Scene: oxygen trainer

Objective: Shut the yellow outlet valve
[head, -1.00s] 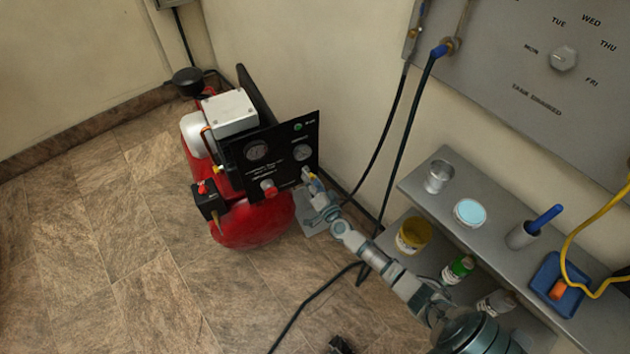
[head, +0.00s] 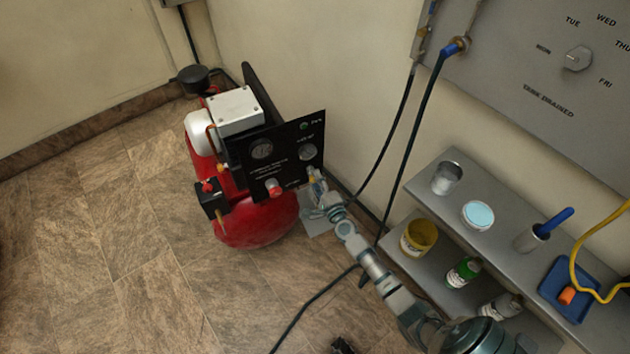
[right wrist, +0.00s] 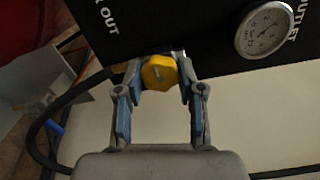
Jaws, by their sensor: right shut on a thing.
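The yellow outlet valve (right wrist: 159,73) is a faceted knob below the black panel (right wrist: 200,40), beside the outlet gauge (right wrist: 265,30) in the right wrist view. My right gripper (right wrist: 158,85) is shut on the knob, one blue-padded finger on each side. In the head view my right gripper (head: 318,190) is at the panel's lower right corner, where the knob is mostly hidden. The panel is on the red compressor (head: 255,222).
A grey two-level shelf (head: 408,250) stands on the right with a yellow tub (head: 418,237), a green bottle (head: 462,272) and a blue tray (head: 565,300). A dark hose hangs along the wall behind my right arm. The floor at left is clear.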

